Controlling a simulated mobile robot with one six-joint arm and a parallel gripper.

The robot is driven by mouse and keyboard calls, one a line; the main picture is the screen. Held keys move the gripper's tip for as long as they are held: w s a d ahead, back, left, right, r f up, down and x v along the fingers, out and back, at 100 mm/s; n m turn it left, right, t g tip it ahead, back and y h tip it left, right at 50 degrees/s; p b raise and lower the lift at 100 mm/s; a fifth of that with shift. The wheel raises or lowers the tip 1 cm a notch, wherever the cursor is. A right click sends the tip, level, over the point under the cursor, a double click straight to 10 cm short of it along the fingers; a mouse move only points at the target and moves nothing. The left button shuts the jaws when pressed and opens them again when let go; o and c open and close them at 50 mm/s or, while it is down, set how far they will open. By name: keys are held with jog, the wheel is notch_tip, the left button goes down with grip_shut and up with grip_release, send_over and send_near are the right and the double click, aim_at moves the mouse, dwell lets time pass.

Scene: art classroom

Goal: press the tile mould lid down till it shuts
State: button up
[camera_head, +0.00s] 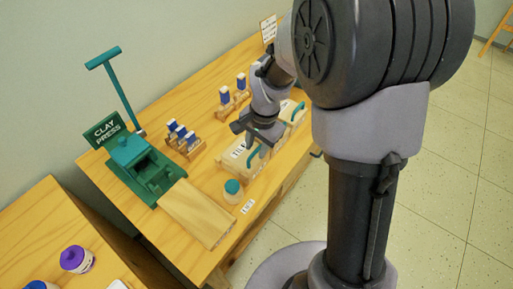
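Two low wooden boxes with teal handles sit near the right edge of the wooden table. The nearer one (235,158) carries small dark lettering and has a teal handle (253,155). The farther one (296,124) has a similar handle (298,111). I cannot tell which is the tile mould, or how far its lid stands open. My gripper (259,147) points down at the nearer box, close to its handle. Its fingers are small and partly hidden, so contact and opening are unclear. My arm covers part of the boxes.
A green clay press (146,172) with a long lever (116,84) stands at the left of the table (195,70), a wooden board (198,212) before it. Blue-topped stamps (181,134) stand in racks behind. A teal-lidded jar (232,189) stands just in front of the nearer box.

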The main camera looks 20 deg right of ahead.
jog(key=shift+c, duration=0.4)
grip_shut()
dwell(0.9)
